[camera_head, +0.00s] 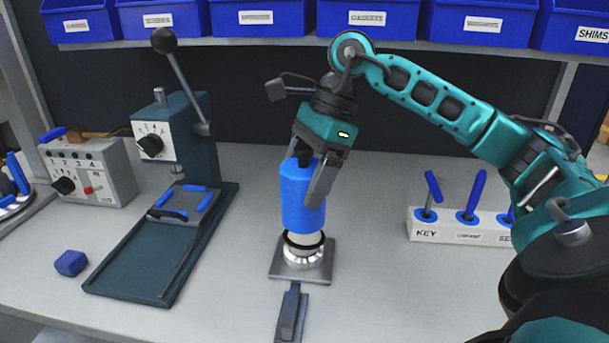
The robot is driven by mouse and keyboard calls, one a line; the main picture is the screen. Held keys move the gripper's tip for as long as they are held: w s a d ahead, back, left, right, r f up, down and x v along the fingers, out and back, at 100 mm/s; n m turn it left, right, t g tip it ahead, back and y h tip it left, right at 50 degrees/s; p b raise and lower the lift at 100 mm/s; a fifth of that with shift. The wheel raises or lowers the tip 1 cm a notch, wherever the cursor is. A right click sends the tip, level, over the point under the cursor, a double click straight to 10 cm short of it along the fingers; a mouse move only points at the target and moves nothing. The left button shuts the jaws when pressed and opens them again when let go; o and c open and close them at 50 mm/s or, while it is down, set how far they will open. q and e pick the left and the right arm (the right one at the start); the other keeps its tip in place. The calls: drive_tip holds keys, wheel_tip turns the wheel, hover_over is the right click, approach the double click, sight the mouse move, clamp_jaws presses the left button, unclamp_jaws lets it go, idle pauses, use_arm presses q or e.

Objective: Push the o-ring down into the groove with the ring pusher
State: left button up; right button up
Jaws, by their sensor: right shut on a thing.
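My right gripper (311,172) is shut on the ring pusher (302,202), a blue cylinder held upright. The pusher is right above the silver machined housing (303,265), a stepped round part on a square base. The black o-ring (304,243) shows as a dark band around the housing's upper part, just below the pusher's lower edge. The pusher hides the top of the housing, and I cannot tell whether it touches the o-ring. My left gripper is not in view.
A lever press (187,150) stands at the left beside a grey control box (88,171). A blue block (71,263) lies front left. A dark clamp (291,313) sits before the housing. A tool holder (459,230) stands right. Blue bins line the shelf above.

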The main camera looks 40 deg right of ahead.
sight(307, 146)
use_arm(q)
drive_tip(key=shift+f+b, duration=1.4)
use_arm(e)
drive_tip(key=shift+f, duration=1.65)
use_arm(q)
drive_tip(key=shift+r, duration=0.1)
use_arm(e)
drive_tip(key=shift+r+p, duration=2.75)
drive_tip(key=shift+r, duration=0.35)
drive_tip(key=shift+r+p, duration=0.65)
drive_tip(key=shift+r, duration=0.1)
drive_tip(key=shift+r+p, duration=0.9)
drive_tip(key=shift+r, duration=0.1)
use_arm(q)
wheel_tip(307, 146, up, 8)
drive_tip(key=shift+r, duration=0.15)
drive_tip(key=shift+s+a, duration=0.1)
use_arm(e)
drive_tip(key=shift+a+f, duration=0.1)
